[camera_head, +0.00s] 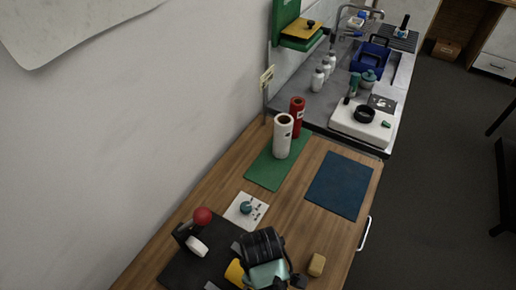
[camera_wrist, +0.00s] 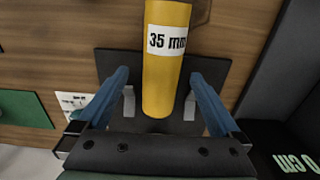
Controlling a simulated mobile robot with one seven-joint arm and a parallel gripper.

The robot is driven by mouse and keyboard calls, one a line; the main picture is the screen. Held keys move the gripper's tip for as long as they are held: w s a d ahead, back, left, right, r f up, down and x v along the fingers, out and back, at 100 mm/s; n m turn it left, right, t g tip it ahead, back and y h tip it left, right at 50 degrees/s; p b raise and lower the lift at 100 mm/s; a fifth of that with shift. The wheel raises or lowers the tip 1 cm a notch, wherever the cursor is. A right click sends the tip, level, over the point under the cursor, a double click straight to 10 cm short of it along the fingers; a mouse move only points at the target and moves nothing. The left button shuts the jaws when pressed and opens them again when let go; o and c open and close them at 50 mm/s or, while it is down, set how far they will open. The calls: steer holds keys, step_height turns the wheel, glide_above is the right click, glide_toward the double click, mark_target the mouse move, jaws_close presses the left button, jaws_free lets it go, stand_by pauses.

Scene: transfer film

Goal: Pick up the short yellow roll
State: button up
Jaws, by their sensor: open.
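The short yellow roll (camera_wrist: 165,70) carries a white "35 mm" label in the wrist view. My gripper (camera_head: 272,275) is open, with one blue finger on each side of the roll in the wrist view (camera_wrist: 160,85). Gaps show between the fingers and the roll; I see no contact.
A dark mat (camera_head: 185,265) lies under the roll, with a red-knobbed device (camera_head: 202,217) on its left. A white roll (camera_head: 283,136) and red roll (camera_head: 297,117) stand on a green mat (camera_head: 262,172). A tan block (camera_head: 317,265) lies at right. The blue mat (camera_head: 339,185) is clear.

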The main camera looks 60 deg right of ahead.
steer(key=shift+w+a+f+p, duration=0.1)
steer(key=shift+f+p, duration=0.25)
steer(key=shift+f, duration=0.9)
steer(key=shift+w+a+f+p, duration=0.1)
steer(key=shift+f+p, duration=0.2)
steer(key=shift+f, duration=0.95)
jaws_close()
steer(key=shift+r, duration=0.1)
